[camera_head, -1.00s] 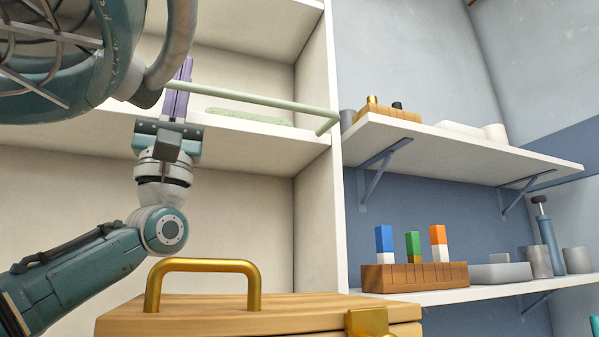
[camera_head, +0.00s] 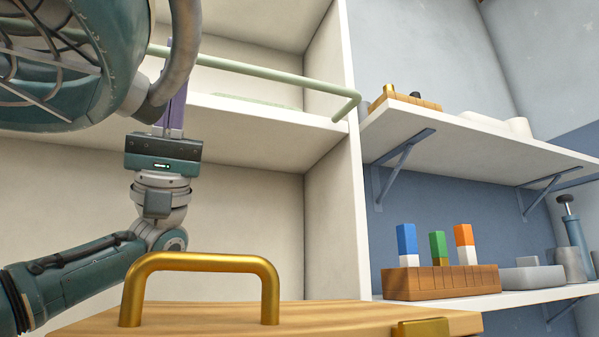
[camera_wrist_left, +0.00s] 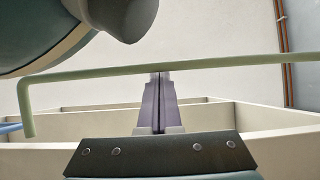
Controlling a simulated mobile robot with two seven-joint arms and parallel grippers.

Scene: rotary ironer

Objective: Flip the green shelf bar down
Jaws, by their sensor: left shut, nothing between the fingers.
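The green shelf bar (camera_head: 275,73) runs along the front of the upper cream shelf (camera_head: 260,113), raised above its edge, with a bent end at the right. It also crosses the left wrist view (camera_wrist_left: 215,63), with its bent end at the left. My left gripper (camera_head: 169,60) points up in front of the shelf, its purple fingers shut and empty. In the left wrist view, the fingertips (camera_wrist_left: 160,76) are right at the bar's middle stretch; I cannot tell whether they touch it. Part of the bar's left side is hidden in the head view. My right gripper is not in view.
A wooden box with a gold handle (camera_head: 205,263) stands in front, below my left gripper. The shelf's side panel (camera_head: 345,190) rises right of it. Wall shelves (camera_head: 455,150) on the right hold a block rack (camera_head: 440,282) and small containers.

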